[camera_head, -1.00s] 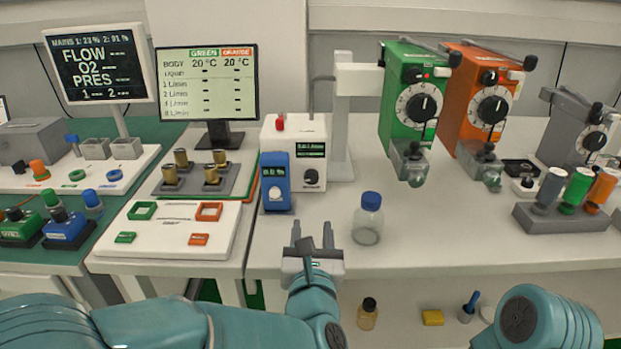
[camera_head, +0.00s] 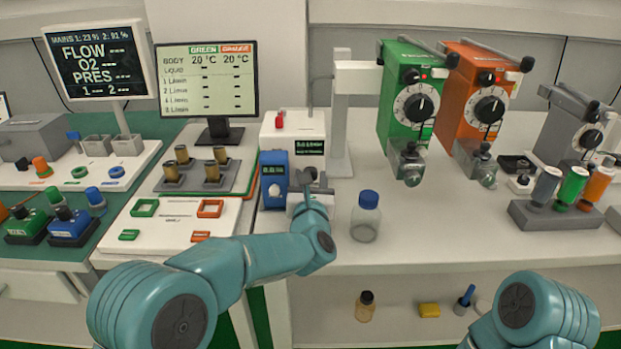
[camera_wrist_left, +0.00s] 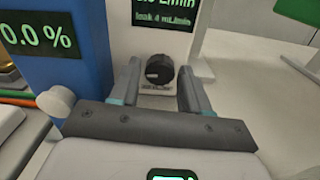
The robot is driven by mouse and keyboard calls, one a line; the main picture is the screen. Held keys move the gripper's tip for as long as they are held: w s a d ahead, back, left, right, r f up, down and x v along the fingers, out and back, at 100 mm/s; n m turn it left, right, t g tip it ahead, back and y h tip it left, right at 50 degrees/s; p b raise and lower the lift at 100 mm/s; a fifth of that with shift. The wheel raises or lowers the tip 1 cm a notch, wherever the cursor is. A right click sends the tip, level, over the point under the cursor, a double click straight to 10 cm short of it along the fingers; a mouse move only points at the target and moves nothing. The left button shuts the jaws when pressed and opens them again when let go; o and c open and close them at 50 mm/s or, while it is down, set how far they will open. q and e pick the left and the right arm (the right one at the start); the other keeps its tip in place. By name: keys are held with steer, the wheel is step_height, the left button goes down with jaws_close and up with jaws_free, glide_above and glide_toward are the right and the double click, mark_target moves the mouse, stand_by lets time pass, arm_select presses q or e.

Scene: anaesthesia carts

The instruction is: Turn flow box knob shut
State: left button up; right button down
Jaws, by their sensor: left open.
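The flow box is a white box (camera_head: 283,133) with a red button on top and a small green-lit display. It stands on the right bench, and its front fills the upper middle of the left wrist view (camera_wrist_left: 120,38). Its round black knob (camera_wrist_left: 159,68) sits on the front below the display, which reads "leak 4 mL/min". My right gripper is out of view.
A blue meter (camera_head: 274,180) stands close at the left of the flow box. A blue-capped bottle (camera_head: 366,218) stands to the right. Green (camera_head: 405,85) and orange (camera_head: 478,95) vaporizers are farther right. The bench front between bottle and rack (camera_head: 565,215) is clear.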

arm_select(q)
steer(key=shift+w, duration=0.15)
steer(key=c, duration=0.8)
steer(key=shift+o, duration=0.2)
steer(key=shift+f+m+b, duration=0.25)
steer(key=shift+m+b, duration=0.55)
steer(key=shift+b, duration=0.35)
steer(key=shift+m+b, duration=0.65)
steer(key=shift+m, duration=0.05)
steer(key=shift+r+m+b, duration=0.1)
steer(key=shift+m+b, duration=0.45)
steer(key=shift+m, duration=0.55)
steer(key=shift+r+m, duration=0.1)
steer(key=shift+m, duration=0.7)
steer(key=shift+b, duration=0.3)
